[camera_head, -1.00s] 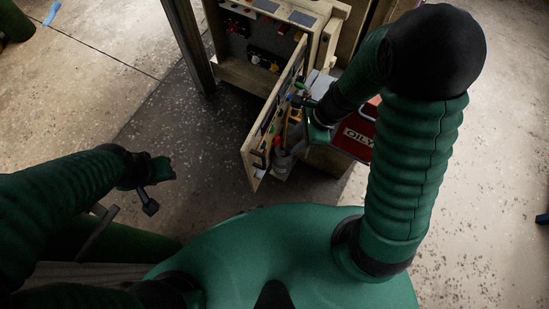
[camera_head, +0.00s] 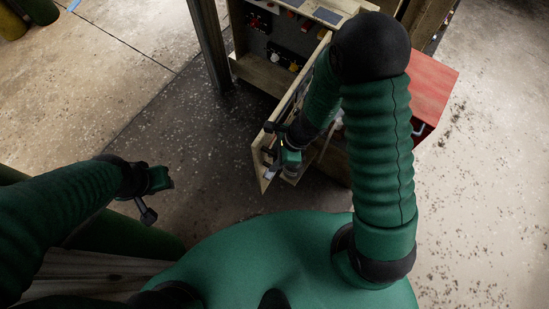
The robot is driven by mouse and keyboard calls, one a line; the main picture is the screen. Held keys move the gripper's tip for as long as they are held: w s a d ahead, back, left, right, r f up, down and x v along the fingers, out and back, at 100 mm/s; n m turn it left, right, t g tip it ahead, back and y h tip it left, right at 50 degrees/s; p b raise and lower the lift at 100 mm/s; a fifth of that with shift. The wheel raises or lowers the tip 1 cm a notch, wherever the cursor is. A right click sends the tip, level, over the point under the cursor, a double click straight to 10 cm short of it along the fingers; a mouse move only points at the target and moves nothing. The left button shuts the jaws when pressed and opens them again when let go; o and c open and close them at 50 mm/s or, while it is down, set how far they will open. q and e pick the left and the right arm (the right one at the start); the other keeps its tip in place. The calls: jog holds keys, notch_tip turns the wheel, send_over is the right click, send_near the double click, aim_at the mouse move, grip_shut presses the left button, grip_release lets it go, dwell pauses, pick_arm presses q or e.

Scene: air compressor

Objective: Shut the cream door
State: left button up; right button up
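The cream door (camera_head: 260,155) hangs open from a wooden cabinet (camera_head: 262,76) near the top middle, swung out toward me. Its edge faces me, and part of it is hidden behind my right forearm. My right gripper (camera_head: 283,160) is at the door's near end, on its right side, close to or touching it; its fingers are too small and dark to read. My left gripper (camera_head: 160,192) is at the left, away from the door, over the floor, and its finger opening is unclear.
A dark metal post (camera_head: 208,45) stands left of the cabinet. A red box (camera_head: 425,95) stands right of my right arm. Yellow-green cylinders (camera_head: 35,10) are at the top left. Floor left of the door is clear.

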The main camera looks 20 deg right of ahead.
jog(key=shift+d, duration=0.1)
grip_shut()
dwell(1.1)
